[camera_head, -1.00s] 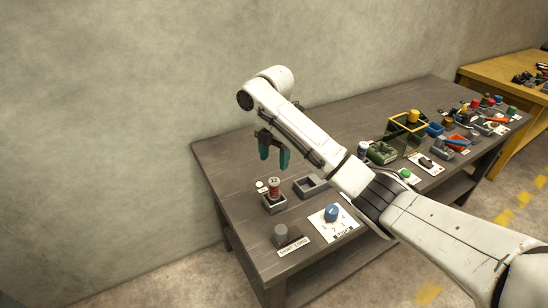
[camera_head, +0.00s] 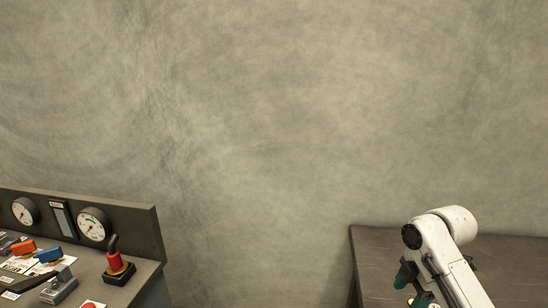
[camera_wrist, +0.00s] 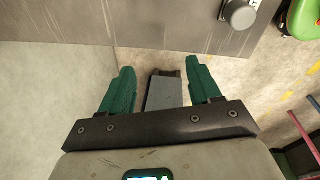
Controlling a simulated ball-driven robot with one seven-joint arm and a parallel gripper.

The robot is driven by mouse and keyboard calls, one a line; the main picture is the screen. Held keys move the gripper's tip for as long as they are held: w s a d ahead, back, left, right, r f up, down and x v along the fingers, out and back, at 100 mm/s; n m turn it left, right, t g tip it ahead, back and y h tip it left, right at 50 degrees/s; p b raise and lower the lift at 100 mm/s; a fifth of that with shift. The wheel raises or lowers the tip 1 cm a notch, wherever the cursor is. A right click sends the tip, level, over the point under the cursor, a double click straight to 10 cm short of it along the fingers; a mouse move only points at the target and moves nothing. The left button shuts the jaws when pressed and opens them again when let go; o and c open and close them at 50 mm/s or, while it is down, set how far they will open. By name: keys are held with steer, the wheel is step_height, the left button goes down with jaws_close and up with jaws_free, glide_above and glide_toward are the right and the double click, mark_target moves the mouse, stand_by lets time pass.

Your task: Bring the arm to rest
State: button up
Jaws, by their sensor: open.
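My gripper (camera_head: 415,288) is at the lower right of the head view, partly cut off by the bottom edge, beside the white end of my arm. In the wrist view my gripper (camera_wrist: 163,82) shows its two green fingers spread apart, with nothing held between them. A grey block-like shape shows beyond the fingers; I cannot tell what it is. The dark workbench (camera_head: 380,262) lies behind my arm in the head view. Its edge (camera_wrist: 150,30) crosses the top of the wrist view, with pale floor below it. No spool shows in the current views.
A console (camera_head: 150,235) with gauges, a red-handled switch (camera_head: 117,265) and several coloured controls stands at the lower left. The wrist view shows a grey knob (camera_wrist: 238,14) on the bench and a green object (camera_wrist: 303,20) at top right.

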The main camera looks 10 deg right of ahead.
steer(key=s+a+f+m+t+y, duration=0.1)
steer(key=s+a+f+m+t, duration=0.1)
steer(key=s+a+f+m, duration=0.45)
steer(key=s+a+f+m+t+y, duration=0.15)
steer(key=s+a+m, duration=0.3)
steer(key=a, duration=0.45)
steer(key=s+d+f+m+g+h, duration=0.1)
steer(key=s+d+f+m, duration=0.1)
steer(key=s, duration=0.6)
steer(key=s+d+f+m+g+h, duration=0.1)
steer(key=s+d+f+m, duration=0.1)
steer(key=s, duration=0.6)
steer(key=s+d+f+m+g+h, duration=0.2)
steer(key=s+f, duration=0.1)
steer(key=s, duration=0.6)
steer(key=shift+d+f+m, duration=0.3)
steer(key=shift+f+m, duration=0.05)
steer(key=shift+m, duration=0.05)
